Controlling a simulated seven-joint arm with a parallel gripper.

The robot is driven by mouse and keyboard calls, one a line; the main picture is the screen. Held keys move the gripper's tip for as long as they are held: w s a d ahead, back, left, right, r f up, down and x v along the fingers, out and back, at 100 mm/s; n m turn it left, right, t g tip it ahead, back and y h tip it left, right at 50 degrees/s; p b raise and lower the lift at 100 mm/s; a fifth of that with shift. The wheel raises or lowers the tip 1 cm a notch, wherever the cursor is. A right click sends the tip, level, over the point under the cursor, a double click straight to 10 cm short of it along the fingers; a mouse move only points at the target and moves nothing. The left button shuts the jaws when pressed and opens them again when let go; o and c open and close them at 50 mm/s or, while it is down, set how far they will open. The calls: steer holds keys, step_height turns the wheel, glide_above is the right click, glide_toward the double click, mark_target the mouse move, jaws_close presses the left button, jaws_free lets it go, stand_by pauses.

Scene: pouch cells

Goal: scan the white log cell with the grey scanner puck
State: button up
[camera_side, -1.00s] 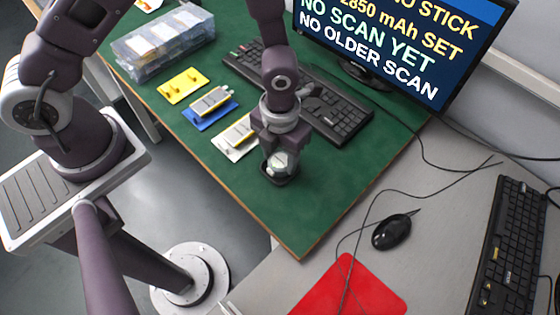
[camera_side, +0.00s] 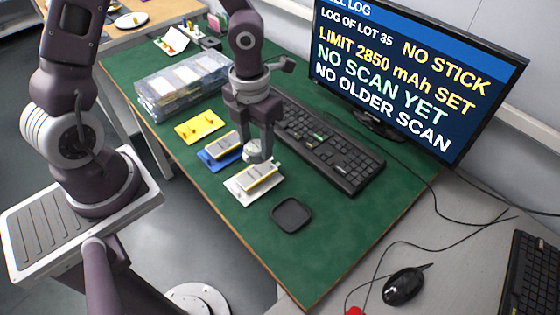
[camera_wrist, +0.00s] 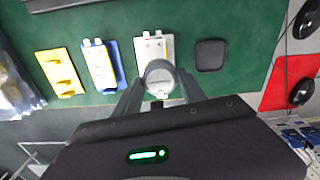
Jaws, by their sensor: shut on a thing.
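The white log cell (camera_side: 258,177) is a pale pouch with a yellow band, lying on a white plate (camera_side: 241,194). My gripper (camera_side: 260,140) is shut on the grey scanner puck (camera_side: 257,153). The puck is a round piece near the far end of the white plate in the side view; its height above the cell is hard to tell. In the wrist view the puck (camera_wrist: 160,74) sits between the fingers and overlaps the near end of the cell (camera_wrist: 152,52). The dark square pad (camera_side: 292,215) is empty, right of the white plate.
A blue plate (camera_side: 207,160) with another cell (camera_side: 224,146) and a yellow plate (camera_side: 200,126) lie to the left. Clear boxes (camera_side: 183,85) stand behind them. A keyboard (camera_side: 330,150) and a monitor (camera_side: 420,75) are at the right. The green mat's front is clear.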

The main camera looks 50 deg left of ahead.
steer(key=shift+s+a+f, duration=0.1)
steer(key=shift+a+f, duration=0.05)
steer(key=shift+a, duration=0.35)
steer(key=shift+f, duration=2.3)
steer(key=shift+r, duration=0.1)
steer(key=shift+r, duration=2.95)
